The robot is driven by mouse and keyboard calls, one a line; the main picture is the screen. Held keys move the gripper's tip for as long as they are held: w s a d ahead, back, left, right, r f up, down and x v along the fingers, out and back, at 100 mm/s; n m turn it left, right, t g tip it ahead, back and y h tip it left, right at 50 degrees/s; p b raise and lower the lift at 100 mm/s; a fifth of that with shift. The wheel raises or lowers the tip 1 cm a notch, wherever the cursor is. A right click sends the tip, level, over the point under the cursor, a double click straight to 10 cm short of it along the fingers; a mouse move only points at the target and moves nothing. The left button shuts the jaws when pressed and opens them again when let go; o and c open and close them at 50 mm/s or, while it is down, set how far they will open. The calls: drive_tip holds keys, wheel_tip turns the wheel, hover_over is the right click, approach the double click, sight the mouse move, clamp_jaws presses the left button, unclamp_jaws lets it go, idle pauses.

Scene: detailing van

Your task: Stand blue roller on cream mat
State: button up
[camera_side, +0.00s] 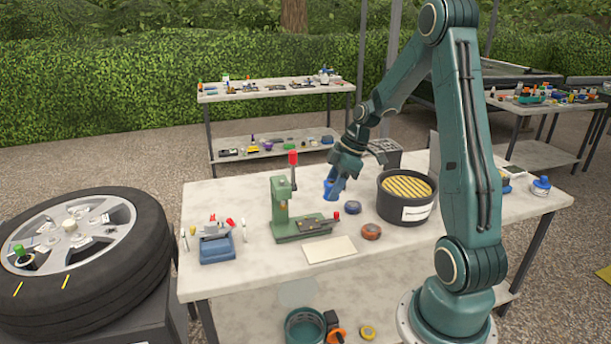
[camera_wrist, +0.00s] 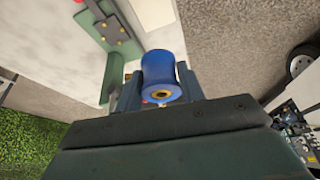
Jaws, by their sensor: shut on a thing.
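The blue roller (camera_side: 331,190) is held in my gripper (camera_side: 336,184), which is shut on it above the table, behind the cream mat. In the wrist view the blue roller (camera_wrist: 162,76) sits between the jaws of my gripper (camera_wrist: 160,86), its end with a brass-coloured centre facing the camera. The cream mat (camera_side: 330,249) lies flat and bare near the table's front edge, in front of the green press.
The green press with a red handle (camera_side: 293,210) stands left of the roller. A dark round tub with a yellow slatted top (camera_side: 405,200) stands to the right. Two small round tins, one blue (camera_side: 352,207) and one orange-brown (camera_side: 371,232), lie between. A blue holder (camera_side: 217,246) is at left.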

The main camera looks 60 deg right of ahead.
drive_tip(key=shift+d+r+m, duration=0.2)
drive_tip(key=shift+r+m, duration=0.05)
drive_tip(key=shift+r, duration=0.25)
drive_tip(key=shift+d+r+m, duration=0.15)
drive_tip(key=shift+r+m, duration=0.1)
drive_tip(key=shift+r, duration=0.25)
hover_over(326, 249)
drive_tip(key=s+d, duration=0.1)
wheel_tip(326, 249, down, 16)
drive_tip(key=shift+f, duration=0.15)
drive_tip(key=shift+f, duration=1.9)
drive_tip(key=shift+f, duration=0.15)
drive_tip(key=o, duration=1.1)
drive_tip(key=shift+v, duration=6.15)
